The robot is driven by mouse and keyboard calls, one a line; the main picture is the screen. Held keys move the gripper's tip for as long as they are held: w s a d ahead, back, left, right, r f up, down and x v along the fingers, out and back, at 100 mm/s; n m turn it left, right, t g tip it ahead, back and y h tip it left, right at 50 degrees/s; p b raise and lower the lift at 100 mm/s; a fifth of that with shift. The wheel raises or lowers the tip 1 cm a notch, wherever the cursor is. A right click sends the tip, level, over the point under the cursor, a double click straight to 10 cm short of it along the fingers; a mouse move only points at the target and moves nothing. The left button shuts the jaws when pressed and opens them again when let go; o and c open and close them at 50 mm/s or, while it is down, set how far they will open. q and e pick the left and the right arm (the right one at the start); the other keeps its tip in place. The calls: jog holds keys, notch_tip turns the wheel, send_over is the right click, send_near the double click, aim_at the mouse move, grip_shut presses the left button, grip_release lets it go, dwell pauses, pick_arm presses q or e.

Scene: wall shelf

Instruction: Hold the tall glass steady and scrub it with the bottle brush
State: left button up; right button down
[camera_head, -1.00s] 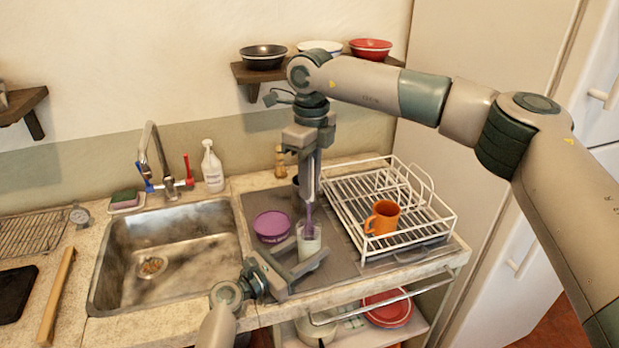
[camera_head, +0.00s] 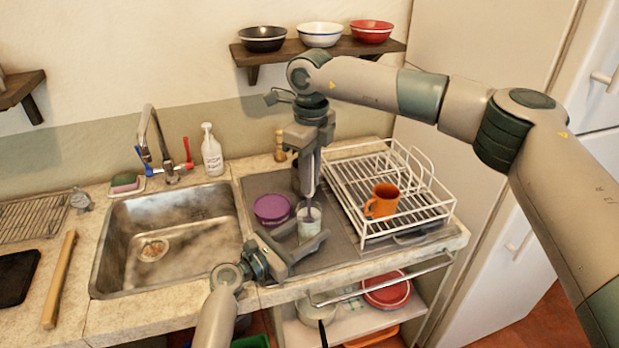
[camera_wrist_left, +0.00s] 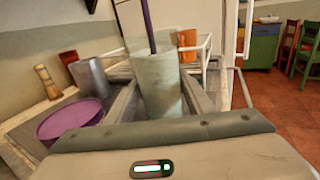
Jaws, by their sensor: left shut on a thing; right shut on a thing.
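The tall glass (camera_head: 310,225) is clear and stands upright on the grey mat beside the sink. It also shows in the left wrist view (camera_wrist_left: 158,85). My left gripper (camera_head: 303,242) is shut on the glass from the front, with a finger on either side. My right gripper (camera_head: 309,190) points straight down above the glass and is shut on the bottle brush (camera_head: 308,212). The brush's purple shaft (camera_wrist_left: 149,25) runs down into the glass mouth. The brush head inside the glass is not clear, and the fingers hide the top of the handle.
A purple tub (camera_head: 271,209) stands just left of the glass. A white dish rack (camera_head: 405,217) with an orange mug (camera_head: 382,200) is close on the right. The sink (camera_head: 170,240) lies to the left. A wall shelf (camera_head: 352,48) with bowls is behind my right arm.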

jog(key=shift+r, duration=2.45)
jog(key=shift+f, duration=0.1)
jog(key=shift+f, duration=2.45)
jog(key=shift+r, duration=2.55)
jog(key=shift+f, duration=0.15)
jog(key=shift+f, duration=2.4)
jog(key=shift+r, duration=0.15)
